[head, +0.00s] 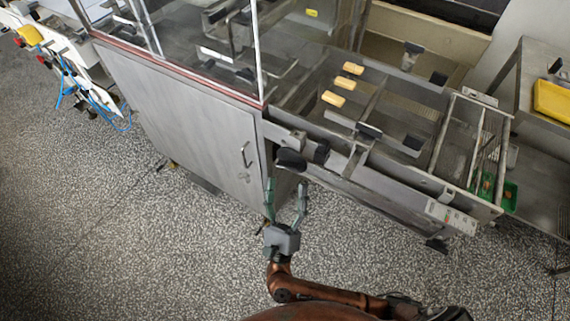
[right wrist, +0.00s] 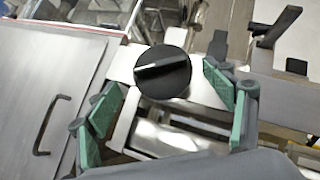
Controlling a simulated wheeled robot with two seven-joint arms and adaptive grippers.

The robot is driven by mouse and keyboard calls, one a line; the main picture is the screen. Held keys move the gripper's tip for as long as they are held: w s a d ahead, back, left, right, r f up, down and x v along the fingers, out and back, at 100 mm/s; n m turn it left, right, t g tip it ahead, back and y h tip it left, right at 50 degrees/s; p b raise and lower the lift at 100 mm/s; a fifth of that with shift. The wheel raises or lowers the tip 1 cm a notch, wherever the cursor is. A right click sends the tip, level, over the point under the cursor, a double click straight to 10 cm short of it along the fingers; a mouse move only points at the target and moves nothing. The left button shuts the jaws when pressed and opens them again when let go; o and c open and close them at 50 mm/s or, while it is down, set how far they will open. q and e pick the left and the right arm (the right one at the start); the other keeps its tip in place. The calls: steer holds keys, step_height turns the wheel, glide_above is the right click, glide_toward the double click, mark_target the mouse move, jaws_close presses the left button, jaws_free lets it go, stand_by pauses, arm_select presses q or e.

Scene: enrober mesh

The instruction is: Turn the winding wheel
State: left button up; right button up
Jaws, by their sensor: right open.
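A round black knob, which seems to be the winding wheel (head: 291,159), sits on the machine's front, just right of the cabinet corner. In the right wrist view this wheel (right wrist: 162,72) has a pale line across its face. My right gripper (head: 286,187) is open and empty, its green-padded fingers pointing up towards the wheel. In the right wrist view the fingers of my right gripper (right wrist: 165,92) stand apart on either side of the wheel in the picture. I see no contact in either view. My left gripper is not in view.
A steel cabinet (head: 190,115) with a handle stands left of the wheel. The open mesh conveyor bed (head: 400,105) runs right, with yellow bars (head: 333,99) on it. A control panel (head: 451,216) is at its front right. The speckled floor (head: 150,240) in front is clear.

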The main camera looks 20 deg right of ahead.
mark_target(287, 168)
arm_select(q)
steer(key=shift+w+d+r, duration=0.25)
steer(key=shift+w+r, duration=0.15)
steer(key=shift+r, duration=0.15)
arm_select(e)
steer(key=shift+x, duration=3.15)
steer(key=shift+c, duration=0.6)
steer(key=c, duration=0.7)
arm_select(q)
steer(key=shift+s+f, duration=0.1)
